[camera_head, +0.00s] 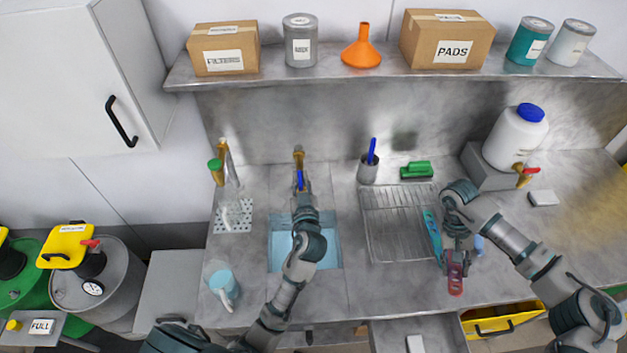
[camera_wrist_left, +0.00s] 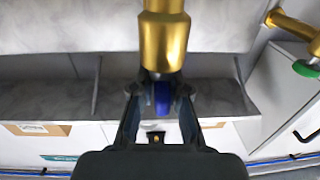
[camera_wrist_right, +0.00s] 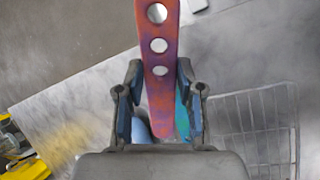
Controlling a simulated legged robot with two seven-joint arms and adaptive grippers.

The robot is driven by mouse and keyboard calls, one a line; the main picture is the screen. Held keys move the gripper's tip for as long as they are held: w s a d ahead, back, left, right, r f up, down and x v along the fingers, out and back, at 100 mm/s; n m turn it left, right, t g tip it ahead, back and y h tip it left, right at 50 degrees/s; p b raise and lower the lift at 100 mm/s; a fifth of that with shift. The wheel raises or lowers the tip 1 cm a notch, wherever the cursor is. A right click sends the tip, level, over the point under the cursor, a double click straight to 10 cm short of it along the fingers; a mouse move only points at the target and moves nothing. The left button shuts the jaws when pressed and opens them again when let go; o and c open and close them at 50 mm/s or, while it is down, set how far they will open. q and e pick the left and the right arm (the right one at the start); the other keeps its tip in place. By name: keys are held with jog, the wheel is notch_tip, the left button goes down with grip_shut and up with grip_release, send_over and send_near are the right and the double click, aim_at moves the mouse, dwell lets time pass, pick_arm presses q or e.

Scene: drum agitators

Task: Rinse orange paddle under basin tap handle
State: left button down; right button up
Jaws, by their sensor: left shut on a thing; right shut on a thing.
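The brass basin tap (camera_head: 299,156) stands behind the sink basin (camera_head: 331,256), which looks pale blue inside. My left gripper (camera_head: 301,190) is shut on the tap's blue handle (camera_wrist_left: 162,98), below the brass body in the left wrist view. Whether water runs is hidden by my arm. My right gripper (camera_head: 456,250) is shut on the orange paddle (camera_head: 456,284), right of the basin near the counter's front. In the right wrist view the paddle (camera_wrist_right: 160,85) is red-orange with purple smears and a row of round holes.
A wire drying rack (camera_head: 385,225) lies between the basin and my right gripper, with a teal paddle (camera_head: 432,235) at its right side. A white jug (camera_head: 514,140) with a tap stands back right. An open yellow drawer (camera_head: 500,322) is below.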

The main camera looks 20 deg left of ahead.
pick_arm(q)
jog(key=n+g+y+b, duration=0.2)
jog(key=b, duration=0.2)
jog(key=shift+d+f+y, duration=0.1)
jog(key=shift+d+y, duration=0.05)
jog(key=shift+y, duration=0.25)
jog(key=shift+r+n+g+y+b, duration=0.2)
jog(key=shift+n+g+y+b, duration=0.1)
jog(key=shift+n+b, duration=0.15)
jog(key=shift+r, duration=0.15)
jog(key=shift+c, duration=1)
grip_release()
jog(key=shift+s, duration=0.1)
jog(key=shift+o, duration=0.2)
